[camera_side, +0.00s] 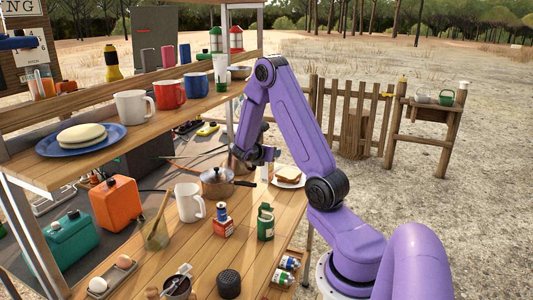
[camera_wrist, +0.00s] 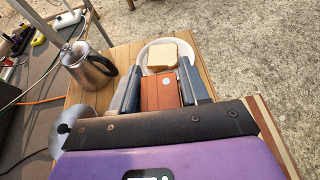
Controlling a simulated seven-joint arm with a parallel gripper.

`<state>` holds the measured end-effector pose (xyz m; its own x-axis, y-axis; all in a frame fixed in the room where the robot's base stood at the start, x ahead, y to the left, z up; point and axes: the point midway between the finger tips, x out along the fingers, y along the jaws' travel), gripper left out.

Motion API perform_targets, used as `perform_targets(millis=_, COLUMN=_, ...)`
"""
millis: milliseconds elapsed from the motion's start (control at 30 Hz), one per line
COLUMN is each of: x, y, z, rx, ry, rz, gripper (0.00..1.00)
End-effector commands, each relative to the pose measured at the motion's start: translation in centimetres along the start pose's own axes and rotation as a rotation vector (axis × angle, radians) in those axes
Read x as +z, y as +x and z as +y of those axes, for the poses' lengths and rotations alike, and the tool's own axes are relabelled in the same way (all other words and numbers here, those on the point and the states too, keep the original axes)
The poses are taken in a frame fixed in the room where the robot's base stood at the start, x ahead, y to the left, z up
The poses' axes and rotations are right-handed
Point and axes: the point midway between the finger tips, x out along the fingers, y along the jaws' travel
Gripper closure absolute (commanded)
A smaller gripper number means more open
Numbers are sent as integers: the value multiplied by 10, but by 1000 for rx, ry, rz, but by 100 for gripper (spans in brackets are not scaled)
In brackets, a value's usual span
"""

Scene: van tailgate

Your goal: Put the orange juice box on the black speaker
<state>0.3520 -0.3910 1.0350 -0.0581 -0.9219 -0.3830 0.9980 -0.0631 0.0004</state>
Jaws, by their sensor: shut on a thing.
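My gripper (camera_wrist: 158,84) is shut on the orange juice box (camera_wrist: 160,95), which shows as an orange-brown box with a small white spot between the two fingers in the wrist view. In the side view my gripper (camera_side: 266,157) is at the far end of the wooden counter, between the lidded pot and the bread plate. There the box is small and partly hidden by my gripper; I cannot tell whether it touches the counter. The black speaker (camera_side: 229,285), a short dark textured cylinder, stands at the near end of the counter, well away from my gripper.
A bread plate (camera_side: 290,181) is close by. A loaded shelf (camera_side: 105,150) overhangs the left.

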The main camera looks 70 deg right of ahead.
Motion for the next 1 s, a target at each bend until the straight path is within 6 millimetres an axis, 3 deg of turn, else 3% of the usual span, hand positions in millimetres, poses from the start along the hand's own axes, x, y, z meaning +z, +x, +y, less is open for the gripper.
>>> perform_targets(millis=367, x=-1, y=-9, z=-19, rx=-62, ry=24, rz=-2, gripper=93)
perform_targets(millis=467, x=-6, y=-10, z=-39, rx=-172, ry=69, rz=-1, gripper=93)
perform_targets(millis=667, x=-26, y=-29, z=-98, rx=-506, ry=206, rz=-2, gripper=93)
perform_targets(millis=867, x=-51, y=-69, z=-149, rx=-857, ry=351, rz=-3, gripper=93)
perform_targets(millis=1000, x=-71, y=-105, z=-176, rx=-1103, ry=453, rz=-3, gripper=93)
